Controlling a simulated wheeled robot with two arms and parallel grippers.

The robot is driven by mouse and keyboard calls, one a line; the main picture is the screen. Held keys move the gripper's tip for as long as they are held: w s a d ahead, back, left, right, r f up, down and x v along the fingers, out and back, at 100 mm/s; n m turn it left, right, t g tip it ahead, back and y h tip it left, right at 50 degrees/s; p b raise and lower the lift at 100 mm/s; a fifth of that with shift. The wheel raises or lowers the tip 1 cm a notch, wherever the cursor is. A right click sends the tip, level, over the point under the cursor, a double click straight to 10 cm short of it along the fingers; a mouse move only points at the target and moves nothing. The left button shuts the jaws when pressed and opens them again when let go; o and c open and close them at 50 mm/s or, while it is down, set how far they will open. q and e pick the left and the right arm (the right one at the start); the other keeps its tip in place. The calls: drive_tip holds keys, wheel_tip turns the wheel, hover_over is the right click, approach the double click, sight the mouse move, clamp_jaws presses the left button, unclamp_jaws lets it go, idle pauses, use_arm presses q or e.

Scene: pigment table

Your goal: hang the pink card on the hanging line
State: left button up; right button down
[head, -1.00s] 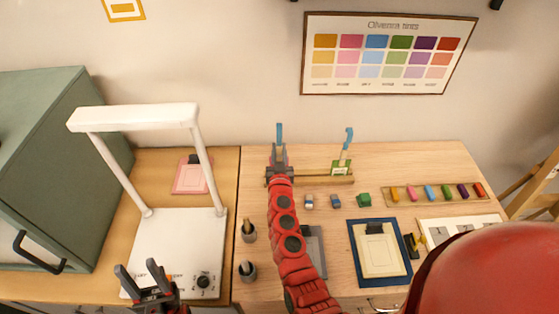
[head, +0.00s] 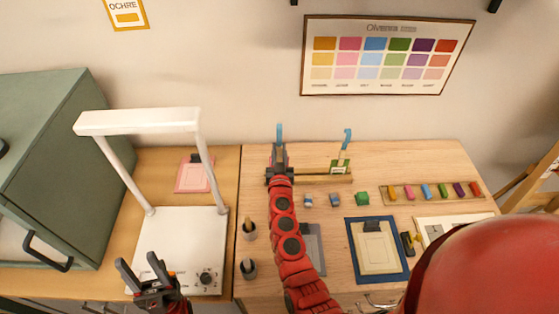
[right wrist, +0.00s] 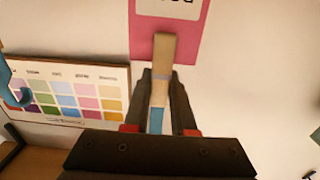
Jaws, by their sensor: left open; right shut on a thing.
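The pink card (right wrist: 170,35) shows at the top of the right wrist view, upside down and cut off by the edge. A wooden clip (right wrist: 164,60) with a blue hook part (right wrist: 156,118) overlaps its edge. My right gripper (right wrist: 160,90) is shut on this clip. In the head view my right gripper (head: 278,160) is at the left end of the wooden rack, with the blue hook (head: 279,132) sticking up above it. My left gripper (head: 148,276) is open and empty in front of the white lamp stand. No hanging line is in view.
A tint chart (head: 388,55) is on the wall. A white lamp stand (head: 180,255) and a green cabinet (head: 65,190) stand left. Two dark fittings show at the top edge.

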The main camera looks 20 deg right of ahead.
sight(279, 151)
drive_tip(key=shift+s+a+r+p, duration=0.2)
drive_tip(key=shift+s+p, duration=0.15)
drive_tip(key=shift+s, duration=0.25)
drive_tip(key=shift+s+a+r+p, duration=0.2)
drive_tip(key=shift+s+p, duration=0.15)
drive_tip(key=shift+s, duration=0.25)
drive_tip(key=shift+s+a+r+p, duration=0.2)
drive_tip(key=shift+s+p, duration=0.15)
drive_tip(key=shift+s, duration=0.25)
drive_tip(key=shift+s+a+r+p, duration=0.2)
drive_tip(key=shift+s+p, duration=0.1)
drive_tip(key=shift+s, duration=0.2)
drive_tip(key=shift+s+a+r+p, duration=0.1)
drive_tip(key=shift+s+r+p, duration=0.15)
drive_tip(key=shift+s, duration=0.25)
drive_tip(key=p+v, duration=0.1)
drive_tip(key=v, duration=0.1)
drive_tip(key=shift+s+r, duration=0.2)
drive_tip(key=shift+s, duration=0.05)
drive_tip(key=shift+f, duration=0.1)
